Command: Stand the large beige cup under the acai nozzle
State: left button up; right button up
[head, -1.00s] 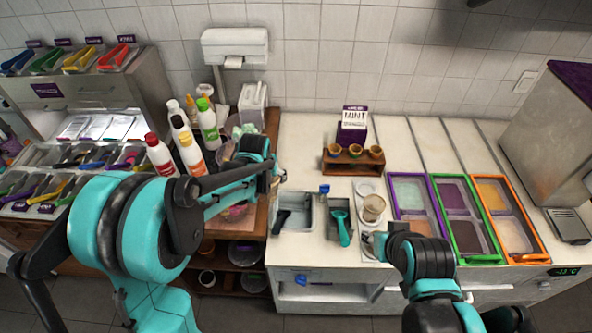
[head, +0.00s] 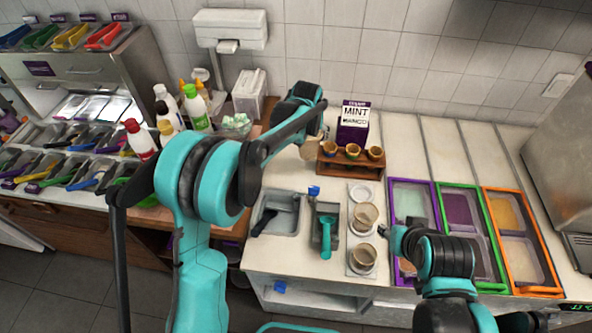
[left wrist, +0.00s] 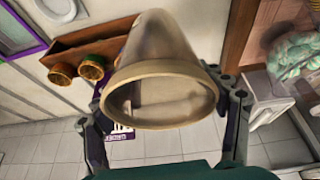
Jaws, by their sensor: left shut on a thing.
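My left gripper (left wrist: 164,118) is shut on a large beige cup (left wrist: 160,55), with a finger on each side of it. The cup's wide rim fills the middle of the left wrist view. In the head view this cup (head: 311,149) shows partly behind my left wrist, above the counter and left of the small wooden rack. The acai nozzle cannot be made out; a steel machine (head: 565,130) is cut off at the right edge. My right arm hangs over the front of the counter; its gripper (head: 393,240) is mostly hidden, its fingers unclear.
The wooden rack (head: 350,168) holds small cups, with a mint box (head: 353,125) behind. Two beige cups (head: 365,215) stand right of a teal scoop (head: 326,238). Framed topping bins (head: 463,212) line the right. Bottles (head: 196,108) stand at left.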

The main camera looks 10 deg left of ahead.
pick_arm(q)
notch_tip(320, 180, down, 5)
jog(key=b, duration=0.4)
jog(key=shift+w+d+f+b, duration=0.1)
jog(key=shift+f+b, duration=0.1)
jog(key=shift+b, duration=0.15)
jog(key=shift+a+f, duration=0.2)
jog(key=shift+a, duration=0.05)
jog(key=a+f+b, duration=0.1)
jog(key=a+f, duration=0.2)
jog(key=w+a+f+b, duration=0.1)
jog(key=a+f, duration=0.3)
jog(key=w+a+f+b, duration=0.1)
jog(key=a+f, duration=0.2)
jog(key=a, duration=0.1)
jog(key=shift+w+f, duration=0.25)
jog(key=shift+f, duration=0.1)
jog(key=shift+s+r, duration=0.1)
jog(key=shift+b, duration=0.35)
jog(key=o, duration=1.1)
jog(key=shift+f, duration=0.2)
jog(key=shift+c, duration=0.2)
